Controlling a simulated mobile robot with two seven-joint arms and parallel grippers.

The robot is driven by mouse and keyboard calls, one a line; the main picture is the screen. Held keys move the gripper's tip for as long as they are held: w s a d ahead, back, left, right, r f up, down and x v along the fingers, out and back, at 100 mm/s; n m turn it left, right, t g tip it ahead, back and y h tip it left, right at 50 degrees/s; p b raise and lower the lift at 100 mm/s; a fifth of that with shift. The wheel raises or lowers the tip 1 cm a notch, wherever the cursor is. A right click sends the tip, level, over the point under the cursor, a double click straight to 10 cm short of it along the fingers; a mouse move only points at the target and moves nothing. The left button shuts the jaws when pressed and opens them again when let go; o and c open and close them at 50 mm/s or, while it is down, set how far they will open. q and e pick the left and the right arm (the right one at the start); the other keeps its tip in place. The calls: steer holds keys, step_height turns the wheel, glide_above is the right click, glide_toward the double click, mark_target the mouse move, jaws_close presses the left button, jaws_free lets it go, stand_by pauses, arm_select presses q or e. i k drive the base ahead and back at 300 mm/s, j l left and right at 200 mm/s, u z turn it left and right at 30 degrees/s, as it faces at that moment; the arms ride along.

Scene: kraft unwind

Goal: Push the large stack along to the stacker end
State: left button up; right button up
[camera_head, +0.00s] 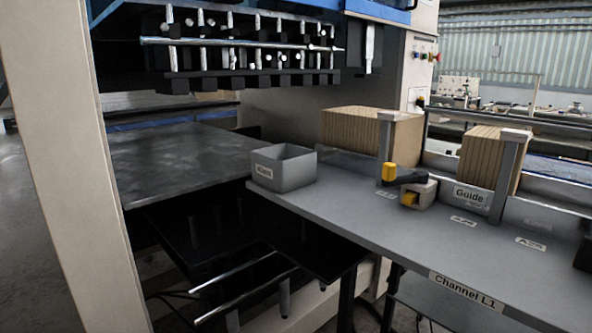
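Two brown stacks of upright kraft pieces stand on the grey channel table (400,235). The wider stack (350,130) is nearer the machine, at the middle right of the head view. The narrower stack (482,158) stands farther right, with a gap between them. A grey upright post (385,140) stands in front of the wider stack and hides part of it. Another post (507,175) stands in front of the narrower one, near a "Guide" label (469,196). The table's front edge carries a "Channel L1" label (466,292). Neither of my grippers is in view.
A small grey labelled bin (284,167) sits at the table's left end. A black and yellow clamp-like part (408,185) lies before the wider stack. A dark metal plate (180,160) lies left, under the machine's row of rods (240,50). A dark object is cut off at the right edge.

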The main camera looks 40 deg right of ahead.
mark_target(482, 152)
steer(key=z, duration=2.25)
steer(key=i+j, duration=0.15)
steer(key=j, duration=0.15)
steer(key=i+j, duration=0.15)
steer(key=i+j+z, duration=0.1)
steer(key=j, duration=0.3)
steer(key=i, duration=0.05)
